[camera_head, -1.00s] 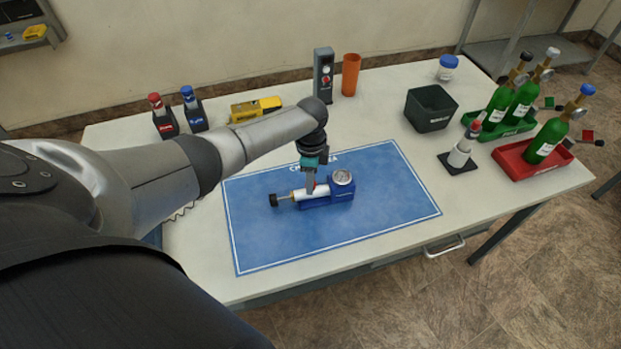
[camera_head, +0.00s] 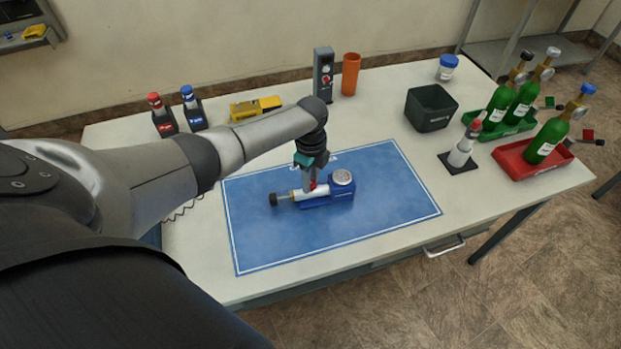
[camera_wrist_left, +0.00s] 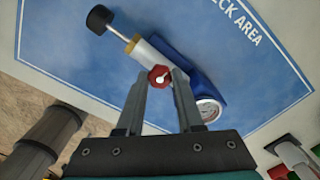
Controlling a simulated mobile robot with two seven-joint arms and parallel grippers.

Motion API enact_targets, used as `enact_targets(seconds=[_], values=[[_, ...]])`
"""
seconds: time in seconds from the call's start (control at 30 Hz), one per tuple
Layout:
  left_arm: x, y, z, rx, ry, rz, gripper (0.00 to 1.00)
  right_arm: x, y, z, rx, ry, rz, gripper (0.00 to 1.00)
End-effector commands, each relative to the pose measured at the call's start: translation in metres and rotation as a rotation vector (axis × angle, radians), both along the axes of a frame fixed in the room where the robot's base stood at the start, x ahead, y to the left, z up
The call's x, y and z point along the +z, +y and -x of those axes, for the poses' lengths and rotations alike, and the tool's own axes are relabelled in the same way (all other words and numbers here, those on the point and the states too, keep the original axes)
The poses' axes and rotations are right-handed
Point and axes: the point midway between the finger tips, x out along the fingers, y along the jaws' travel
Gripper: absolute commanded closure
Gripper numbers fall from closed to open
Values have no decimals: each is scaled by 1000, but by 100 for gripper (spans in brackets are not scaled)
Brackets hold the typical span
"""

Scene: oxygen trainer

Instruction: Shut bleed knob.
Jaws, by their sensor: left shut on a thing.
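The test device lies on the blue mat (camera_head: 390,205). It has a blue base (camera_head: 340,194) with a round gauge (camera_head: 342,177), a white cylinder and a black end knob (camera_head: 274,199) on a rod. The red bleed knob (camera_wrist_left: 159,76) shows in the left wrist view, with a white mark on its face. My left gripper (camera_wrist_left: 160,80) is shut on the bleed knob, one finger on each side of it. In the head view my left gripper (camera_head: 309,184) reaches down onto the device and mostly hides the knob. My right gripper is not in view.
A grey box with a red knob (camera_head: 323,74), an orange cup (camera_head: 350,75) and a yellow tool (camera_head: 256,107) stand at the back. A dark bin (camera_head: 431,108) and green bottles in trays (camera_head: 535,165) are on the right. The front of the mat is clear.

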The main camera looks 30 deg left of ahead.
Motion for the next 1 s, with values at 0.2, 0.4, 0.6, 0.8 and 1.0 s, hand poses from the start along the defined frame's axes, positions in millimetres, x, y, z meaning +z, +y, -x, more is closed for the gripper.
enact_targets(seconds=[0.2, 0.4, 0.6, 0.8, 1.0], values=[[1, -1, -1, 0, -2, 2, 100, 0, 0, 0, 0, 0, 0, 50], [1, -1, -1, 1, -2, 1, 47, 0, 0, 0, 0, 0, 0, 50], [0, 0, 0, 1, -1, 1, 34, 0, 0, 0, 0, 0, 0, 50], [1, 0, 0, 2, -1, 0, 34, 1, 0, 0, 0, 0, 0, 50], [21, 0, -1, 1, -3, 1, 34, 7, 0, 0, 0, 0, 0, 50]])
